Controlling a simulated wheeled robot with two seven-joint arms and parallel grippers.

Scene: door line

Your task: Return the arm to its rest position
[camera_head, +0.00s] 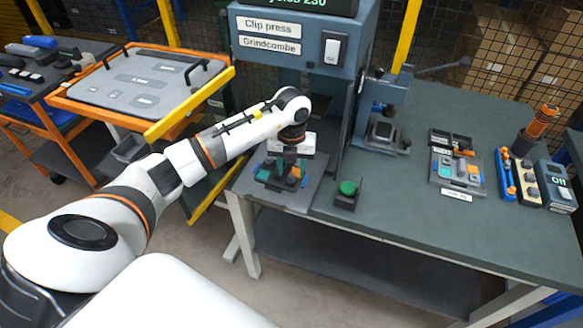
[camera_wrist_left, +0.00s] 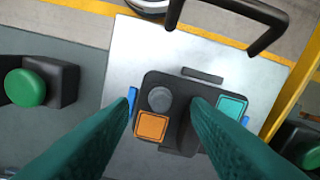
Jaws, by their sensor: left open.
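My left arm (camera_head: 180,165) reaches from the lower left to the clip press (camera_head: 300,40). My left gripper (camera_head: 283,170) points down over a dark fixture with coloured pieces on a grey plate (camera_head: 296,198). In the left wrist view the two teal fingers of the gripper (camera_wrist_left: 165,108) are apart. Below them is a black part (camera_wrist_left: 178,85) with a grey knob, an orange square (camera_wrist_left: 151,126) and a teal square (camera_wrist_left: 232,106). Whether the fingers touch it, I cannot tell. My right gripper is not in view.
A green button (camera_head: 347,187) is right of the plate. The press column and yellow guard bars (camera_head: 190,105) stand close around my forearm. An orange cart (camera_head: 140,80) is at the left. The bench (camera_head: 420,215) has free room at its front.

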